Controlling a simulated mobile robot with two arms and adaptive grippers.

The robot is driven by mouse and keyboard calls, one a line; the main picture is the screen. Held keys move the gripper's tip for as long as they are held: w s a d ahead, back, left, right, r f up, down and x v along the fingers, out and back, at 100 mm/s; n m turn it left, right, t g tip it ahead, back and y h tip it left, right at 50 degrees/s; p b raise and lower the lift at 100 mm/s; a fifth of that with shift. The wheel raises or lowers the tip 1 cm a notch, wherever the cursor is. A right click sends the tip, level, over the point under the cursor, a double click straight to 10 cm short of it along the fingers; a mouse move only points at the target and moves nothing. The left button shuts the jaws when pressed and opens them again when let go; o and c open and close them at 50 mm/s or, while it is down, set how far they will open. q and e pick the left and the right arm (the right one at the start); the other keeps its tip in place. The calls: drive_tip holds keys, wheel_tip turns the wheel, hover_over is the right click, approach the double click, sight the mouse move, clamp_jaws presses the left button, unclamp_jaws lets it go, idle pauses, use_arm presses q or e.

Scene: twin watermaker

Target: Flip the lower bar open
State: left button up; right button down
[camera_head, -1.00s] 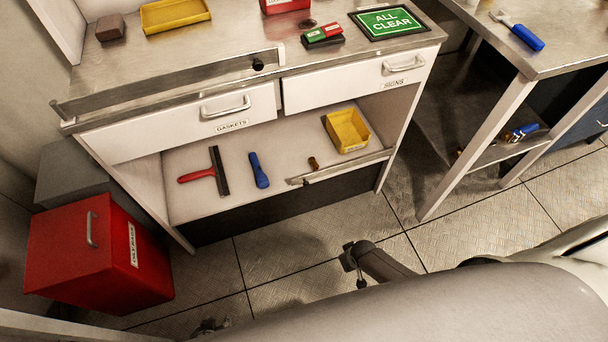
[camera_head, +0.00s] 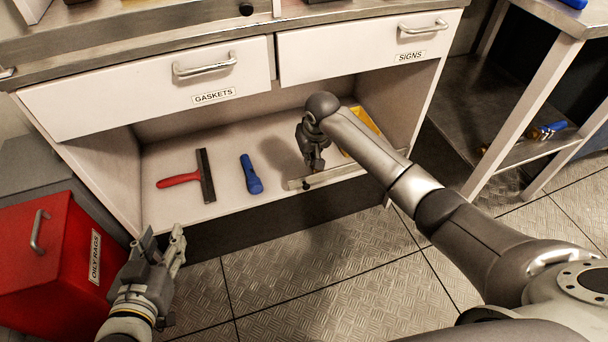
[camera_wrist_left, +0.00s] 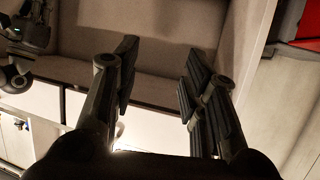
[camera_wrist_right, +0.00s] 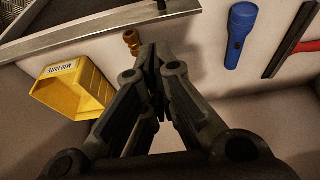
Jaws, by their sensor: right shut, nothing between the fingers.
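The lower bar (camera_head: 345,174) is a flat metal strip along the front edge of the lower shelf, on its right half. A dark knob (camera_head: 306,187) sits at its left end. In the right wrist view the bar (camera_wrist_right: 90,34) runs across the top left, with the knob at the top edge. My right gripper (camera_head: 313,165) is shut and empty, over the shelf just behind the bar's left end. It also shows in the right wrist view (camera_wrist_right: 150,62). My left gripper (camera_head: 160,243) is open and empty, low in front of the cabinet's left side; its spread fingers show in the left wrist view (camera_wrist_left: 158,65).
On the lower shelf lie a red-handled squeegee (camera_head: 205,175), a blue flashlight (camera_head: 251,175), a brass fitting (camera_wrist_right: 131,40) and a yellow bin (camera_wrist_right: 72,88). The gaskets drawer (camera_head: 150,85) and signs drawer (camera_head: 360,48) are closed above. A red oily rags box (camera_head: 40,250) stands left.

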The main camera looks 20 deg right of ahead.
use_arm(q)
drive_tip(key=shift+s+r, duration=0.1)
drive_tip(key=shift+r, duration=0.3)
use_arm(e)
drive_tip(key=shift+w+r, duration=0.1)
drive_tip(key=shift+r, duration=0.15)
drive_tip(key=shift+f, duration=0.1)
